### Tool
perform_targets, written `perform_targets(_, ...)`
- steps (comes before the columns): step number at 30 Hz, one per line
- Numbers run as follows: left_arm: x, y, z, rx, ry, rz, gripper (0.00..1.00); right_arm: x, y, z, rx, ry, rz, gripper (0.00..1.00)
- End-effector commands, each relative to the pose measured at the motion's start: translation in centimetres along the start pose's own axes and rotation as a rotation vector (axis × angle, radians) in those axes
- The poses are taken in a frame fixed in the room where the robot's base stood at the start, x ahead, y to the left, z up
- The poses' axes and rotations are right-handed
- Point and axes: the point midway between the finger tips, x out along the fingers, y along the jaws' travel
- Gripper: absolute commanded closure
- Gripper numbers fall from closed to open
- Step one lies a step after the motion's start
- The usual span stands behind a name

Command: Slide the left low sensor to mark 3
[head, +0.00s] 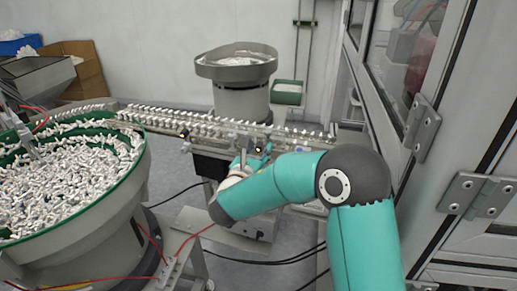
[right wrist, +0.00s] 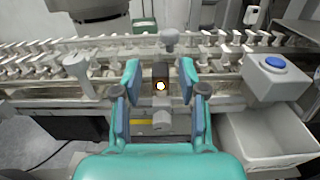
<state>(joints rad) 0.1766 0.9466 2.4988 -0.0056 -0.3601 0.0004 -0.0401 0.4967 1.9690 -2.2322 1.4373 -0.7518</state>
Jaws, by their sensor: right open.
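My right gripper (head: 252,156) reaches the front of the rail. In the right wrist view my right gripper (right wrist: 156,92) is open, with its teal fingers on either side of a small dark sensor (right wrist: 160,74) with a glowing light. The sensor stands between the fingers, and I see gaps on both sides of it. A grey knob (right wrist: 163,124) sits just below it. A similar small dark block with a yellow light (head: 184,134) is farther left on the rail in the head view. I cannot read any mark numbers. My left gripper is not in view.
A linear track (head: 150,119) full of white caps runs behind the sensors. A box with a blue button (right wrist: 274,76) and a white bin (right wrist: 275,142) are at the right. A large green-rimmed bowl of parts (head: 135,183) stands left; a smaller bowl feeder (head: 240,98) stands behind the track.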

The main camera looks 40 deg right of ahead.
Motion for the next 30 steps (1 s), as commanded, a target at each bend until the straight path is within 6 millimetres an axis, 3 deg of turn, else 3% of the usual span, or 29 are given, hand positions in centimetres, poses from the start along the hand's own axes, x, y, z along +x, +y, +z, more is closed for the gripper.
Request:
perform_targets(1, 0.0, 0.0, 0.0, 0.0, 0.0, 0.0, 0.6, 0.0, 0.0, 0.0, 0.0, 0.0, 0.0, 0.63)
perform_targets(8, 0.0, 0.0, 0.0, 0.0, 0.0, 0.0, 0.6, 0.0, 0.0, 0.0, 0.0, 0.0, -0.001, 1.0)
perform_targets(18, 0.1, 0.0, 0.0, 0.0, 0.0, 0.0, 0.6, -0.1, 0.1, 0.0, 0.001, 0.0, 0.0, 1.0)
perform_targets(24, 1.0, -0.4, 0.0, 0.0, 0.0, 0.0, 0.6, -0.7, 1.8, -0.1, 0.004, -0.003, 0.002, 1.0)
perform_targets(30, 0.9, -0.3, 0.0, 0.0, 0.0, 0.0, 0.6, -0.8, 2.2, 0.1, 0.001, -0.001, 0.005, 1.0)
